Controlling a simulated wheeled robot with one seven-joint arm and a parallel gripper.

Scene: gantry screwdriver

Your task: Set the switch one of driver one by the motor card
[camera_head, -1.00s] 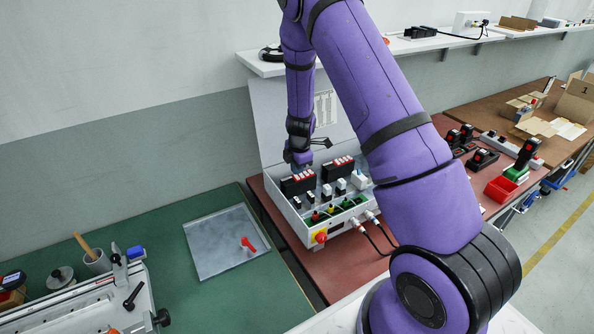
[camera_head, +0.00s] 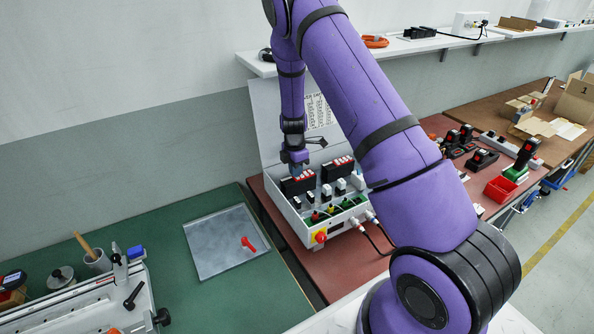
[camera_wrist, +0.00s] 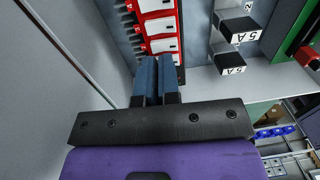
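An open grey control box (camera_head: 290,222) holds two black driver blocks with red and white tops, a left one (camera_head: 298,186) and a right one (camera_head: 337,169). My gripper (camera_head: 297,172) points down over the left block. In the wrist view, my gripper's two blue fingers (camera_wrist: 158,82) lie side by side, shut, with nothing seen between them. Their tips are at the near end of a row of red and white switch units (camera_wrist: 162,28); contact cannot be told. A printed card (camera_head: 318,112) is on the raised lid, partly hidden by my arm, its text too small to read.
Black parts marked 5A (camera_wrist: 232,62) sit beside the row. The box's side wall (camera_wrist: 75,55) rises close on the left. The box front has a red knob (camera_head: 320,237) and cables. A grey plate with a red handle (camera_head: 248,243) lies on the green bench.

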